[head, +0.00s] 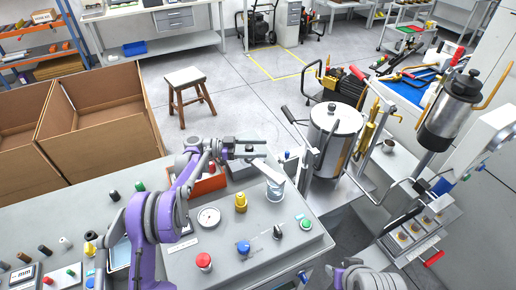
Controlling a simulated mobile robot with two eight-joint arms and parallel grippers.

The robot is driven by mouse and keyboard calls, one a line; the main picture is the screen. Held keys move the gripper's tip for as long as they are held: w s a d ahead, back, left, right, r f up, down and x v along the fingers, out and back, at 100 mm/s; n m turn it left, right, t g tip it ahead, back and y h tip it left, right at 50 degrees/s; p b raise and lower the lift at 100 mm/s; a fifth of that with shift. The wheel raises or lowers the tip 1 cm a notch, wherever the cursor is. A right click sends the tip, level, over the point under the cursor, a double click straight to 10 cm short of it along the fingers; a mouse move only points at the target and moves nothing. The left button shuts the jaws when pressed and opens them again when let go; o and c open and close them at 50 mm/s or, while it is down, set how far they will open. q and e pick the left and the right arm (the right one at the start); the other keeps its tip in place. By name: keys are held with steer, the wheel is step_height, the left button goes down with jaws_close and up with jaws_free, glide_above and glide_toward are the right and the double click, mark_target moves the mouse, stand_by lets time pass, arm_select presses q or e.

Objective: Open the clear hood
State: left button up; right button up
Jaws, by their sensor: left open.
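A small clear cylinder, which looks like the clear hood (276,190), stands on the grey test panel (225,262) near its back right corner. A flat pale piece lies slantwise at its top; I cannot tell whether it is part of the hood. My left gripper (261,149) is just behind and to the left of the hood, above the panel's back edge. Its two dark fingers are apart and point right, with nothing seen between them. It appears not to touch the hood. Of my right arm only a link shows at the bottom; its gripper is out of view.
The panel carries a gauge (209,217), a yellow fitting (241,202), and red (204,260), blue (243,247) and green (306,224) knobs. A red bin (208,183) lies behind it. A metal tank (335,135) stands right; cardboard boxes (95,115) stand left.

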arm_select(q)
step_height(320, 180, up, 10)
stand_by(0.6)
